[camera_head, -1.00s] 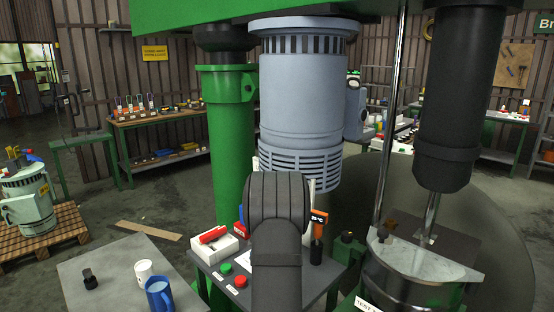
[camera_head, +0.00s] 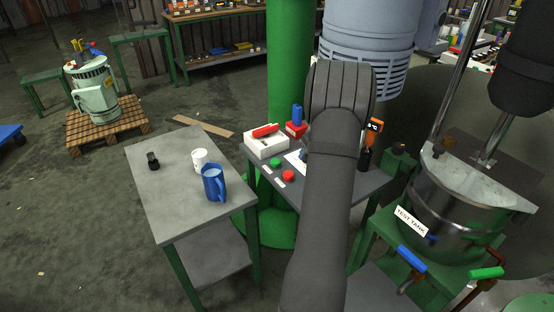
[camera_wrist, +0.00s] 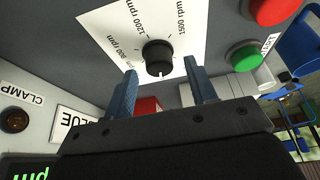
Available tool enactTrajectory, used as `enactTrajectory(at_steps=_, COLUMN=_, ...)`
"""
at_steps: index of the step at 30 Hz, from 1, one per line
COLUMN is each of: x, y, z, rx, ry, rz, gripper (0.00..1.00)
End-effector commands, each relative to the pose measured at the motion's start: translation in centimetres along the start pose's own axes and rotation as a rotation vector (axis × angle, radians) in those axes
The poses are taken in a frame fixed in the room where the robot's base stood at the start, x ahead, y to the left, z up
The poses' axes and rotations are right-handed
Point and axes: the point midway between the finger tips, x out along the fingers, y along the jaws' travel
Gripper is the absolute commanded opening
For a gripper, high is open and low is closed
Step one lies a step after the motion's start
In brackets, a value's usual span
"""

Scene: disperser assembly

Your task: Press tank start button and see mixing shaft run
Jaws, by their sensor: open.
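In the wrist view my gripper (camera_wrist: 160,68) is open, its two blue fingers apart. A black dial knob (camera_wrist: 158,57) on a white rpm plate (camera_wrist: 110,25) shows just beyond and between the fingertips; I cannot tell whether they touch it. A green button (camera_wrist: 243,57) and a red button (camera_wrist: 272,10) lie to the right of the fingers. In the head view the green button (camera_head: 276,163) and red button (camera_head: 288,175) sit on the panel table, left of my arm, which mostly hides the gripper. The test tank (camera_head: 455,205) stands at right, with a shiny shaft (camera_head: 496,134) reaching down into it.
A white box with a red item (camera_head: 266,143) and an orange-and-black handheld device (camera_head: 370,140) stand on the panel table. A grey side table (camera_head: 185,220) at left holds a blue mug (camera_head: 214,184), a white cup (camera_head: 199,160) and a small black object (camera_head: 152,161).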

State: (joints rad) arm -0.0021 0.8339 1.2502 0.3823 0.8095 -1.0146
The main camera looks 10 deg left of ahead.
Motion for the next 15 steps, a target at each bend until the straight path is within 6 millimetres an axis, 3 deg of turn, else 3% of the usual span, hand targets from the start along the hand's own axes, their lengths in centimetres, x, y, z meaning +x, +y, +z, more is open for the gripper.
enactTrajectory(at_steps=11, x=0.0, y=0.0, z=0.0, rx=0.0, ry=0.0, rz=0.0, gripper=0.49)
enactTrajectory(at_steps=15, x=0.0, y=0.0, z=0.0, rx=0.0, ry=0.0, rz=0.0, gripper=0.22)
